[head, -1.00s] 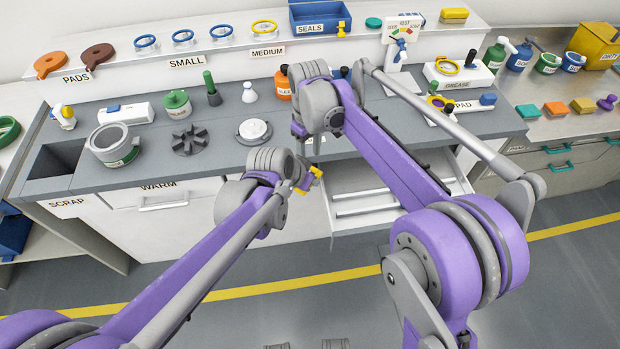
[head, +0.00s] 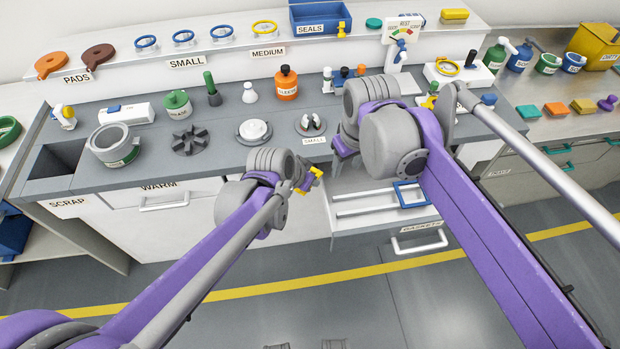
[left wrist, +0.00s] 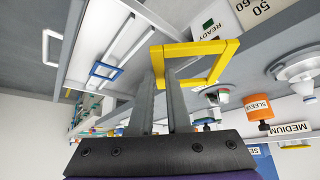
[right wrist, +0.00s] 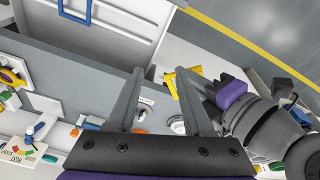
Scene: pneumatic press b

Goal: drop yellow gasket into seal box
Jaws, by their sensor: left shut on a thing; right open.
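The yellow gasket is a square frame (head: 317,172). My left gripper (head: 307,184) is shut on one side of it and holds it in front of the bench, above the open drawer's left side. The left wrist view shows the frame (left wrist: 222,45) jutting out from between the fingertips (left wrist: 163,62). The blue seal box (head: 334,25), labelled SEALS, stands on the back shelf, well beyond the left gripper. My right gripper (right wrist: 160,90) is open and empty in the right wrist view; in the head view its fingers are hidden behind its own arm.
The open drawer (head: 372,222) holds a blue square frame (head: 411,195). An orange bottle (head: 287,83), a white round fixture (head: 254,130) and a small fixture (head: 311,124) stand on the bench between the left gripper and the shelf.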

